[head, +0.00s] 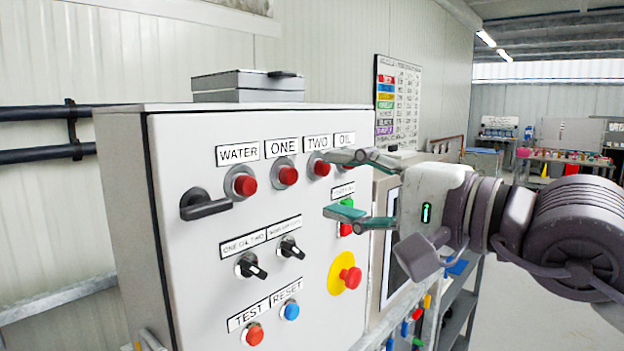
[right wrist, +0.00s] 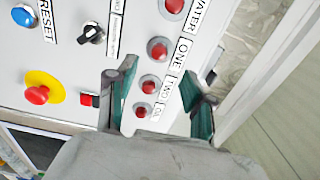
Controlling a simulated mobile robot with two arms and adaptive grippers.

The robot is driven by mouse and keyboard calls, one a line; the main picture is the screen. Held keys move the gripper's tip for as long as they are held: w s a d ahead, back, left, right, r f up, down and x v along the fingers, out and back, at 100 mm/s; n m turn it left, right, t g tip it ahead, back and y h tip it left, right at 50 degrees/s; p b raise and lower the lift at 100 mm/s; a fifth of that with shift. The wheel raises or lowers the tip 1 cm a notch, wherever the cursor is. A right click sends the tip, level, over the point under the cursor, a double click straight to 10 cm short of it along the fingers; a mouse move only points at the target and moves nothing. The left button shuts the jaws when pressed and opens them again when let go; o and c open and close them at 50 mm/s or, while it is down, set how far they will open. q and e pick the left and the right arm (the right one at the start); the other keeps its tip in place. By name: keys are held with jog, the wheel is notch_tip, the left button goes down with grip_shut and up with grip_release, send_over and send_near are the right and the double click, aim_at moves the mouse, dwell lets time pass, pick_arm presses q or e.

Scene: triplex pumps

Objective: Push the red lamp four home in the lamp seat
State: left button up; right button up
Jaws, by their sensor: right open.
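The panel has a row of red lamps under the labels WATER, ONE, TWO and OIL. Red lamp four (right wrist: 143,110), by the OIL label, is a small red dome in the right wrist view. My right gripper (head: 336,185) is open and empty in front of the panel's right side. In the right wrist view its fingers (right wrist: 157,82) are spread, with lamps three and four showing between them. My left gripper is not in view.
The grey cabinet (head: 230,290) also carries a black handle (head: 205,206), two black selector knobs, TEST and RESET buttons and a red stop button (head: 350,277) on yellow. A green-and-red switch (head: 346,229) sits just behind the lower finger.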

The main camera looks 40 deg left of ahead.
jog(key=d, duration=0.5)
jog(key=shift+s+d, duration=0.25)
